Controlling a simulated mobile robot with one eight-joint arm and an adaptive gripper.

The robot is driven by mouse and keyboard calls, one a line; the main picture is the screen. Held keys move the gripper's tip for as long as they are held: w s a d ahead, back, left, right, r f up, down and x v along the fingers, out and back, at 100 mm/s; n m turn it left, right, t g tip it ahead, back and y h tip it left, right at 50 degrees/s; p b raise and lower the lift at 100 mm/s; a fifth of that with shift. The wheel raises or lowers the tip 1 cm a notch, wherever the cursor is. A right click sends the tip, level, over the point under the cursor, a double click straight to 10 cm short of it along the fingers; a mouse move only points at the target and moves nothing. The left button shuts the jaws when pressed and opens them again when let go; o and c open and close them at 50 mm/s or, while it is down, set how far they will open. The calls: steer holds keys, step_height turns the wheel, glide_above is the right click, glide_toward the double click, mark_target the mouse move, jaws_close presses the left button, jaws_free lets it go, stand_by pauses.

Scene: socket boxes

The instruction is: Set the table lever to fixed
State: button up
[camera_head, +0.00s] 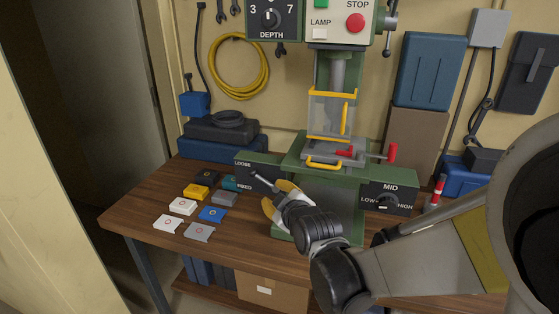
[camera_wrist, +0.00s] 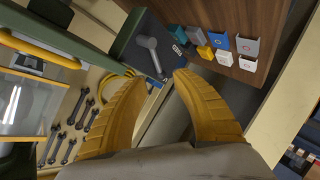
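The table lever (camera_head: 263,180) is a small grey handle on the dark panel (camera_head: 240,170) marked LOOSE above and FIXED below, at the left of the green machine table. It slants down to the right in the head view; which label it is set to is not clear. In the wrist view the lever (camera_wrist: 151,50) lies just beyond the fingertips. My gripper (camera_head: 279,197) has yellow fingers and is close to the lever's right end. In the wrist view my gripper (camera_wrist: 158,80) is open, with nothing between its fingers, and the lever lies ahead of the gap.
Several small coloured socket boxes (camera_head: 211,214) lie on the wooden bench (camera_head: 143,222) left of the lever. The green machine (camera_head: 300,150) has a yellow-framed clear guard (camera_head: 330,116) and a red handle (camera_head: 393,153). A MID dial panel (camera_head: 388,197) is to the right.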

mark_target(262, 180)
steer(key=shift+n+t, duration=0.5)
steer(key=shift+n, duration=0.1)
steer(key=b+x, duration=0.3)
steer(key=x, duration=0.9)
steer(key=shift+w+a+f, duration=0.1)
steer(key=shift+w+f, duration=0.05)
steer(key=shift+w, duration=0.05)
steer(key=shift+w+a, duration=0.15)
steer(key=shift+w, duration=0.3)
jaws_close()
